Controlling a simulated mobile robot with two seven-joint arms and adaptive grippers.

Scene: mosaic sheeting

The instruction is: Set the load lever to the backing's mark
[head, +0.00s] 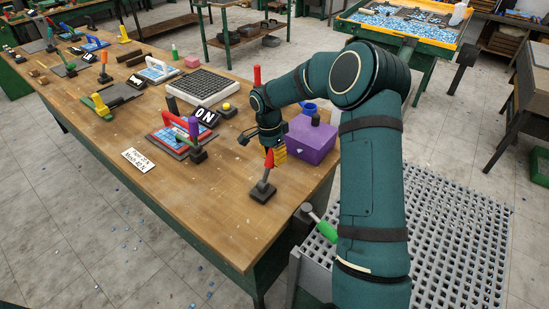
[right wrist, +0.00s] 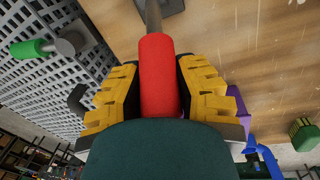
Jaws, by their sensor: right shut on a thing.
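A lever with a red handle (head: 269,159) rises from a dark base (head: 262,194) near the table's right front edge, tilted slightly. My right gripper (head: 271,153) is shut on this red handle. In the right wrist view the red handle (right wrist: 158,75) lies between the yellow finger pads, its grey shaft running to the base. A lever with a purple handle (head: 193,130) stands beside a red-framed pad with blue tiles (head: 170,141). A black display (head: 207,116) behind it reads "0 N". A white card (head: 140,159) reads "Paper 20 N, Mesh 40 N". My left gripper is not in view.
A purple box (head: 311,142) stands just right of my right gripper. A black grid tray (head: 203,86) lies behind. The table's front middle is bare wood.

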